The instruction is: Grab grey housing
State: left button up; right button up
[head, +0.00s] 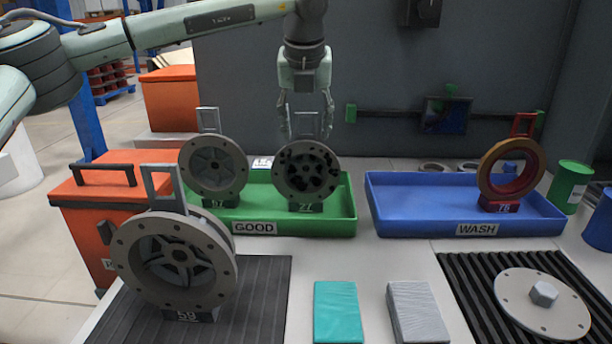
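Several grey ring-shaped housings stand upright on numbered bases with a square handle on top. The largest grey housing (178,262) stands on the dark ribbed mat (262,300) at front left. Two more, a plain grey housing (213,170) and a housing with black blotches (306,171), stand in the green GOOD tray (336,223). My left gripper (307,120) points down with its fingers apart, one on each side of the blotched housing's handle. No clear contact with the handle shows. My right gripper is out of view.
A blue WASH tray (400,225) holds a red and tan housing (511,171). A teal cloth (338,312), a grey block (418,312) and a round flange (543,304) on a black ribbed mat lie in front. Orange bins (85,215) stand left; drums (571,186) stand right.

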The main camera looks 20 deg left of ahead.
pick_arm(q)
grip_shut()
jog(key=shift+r, duration=0.15)
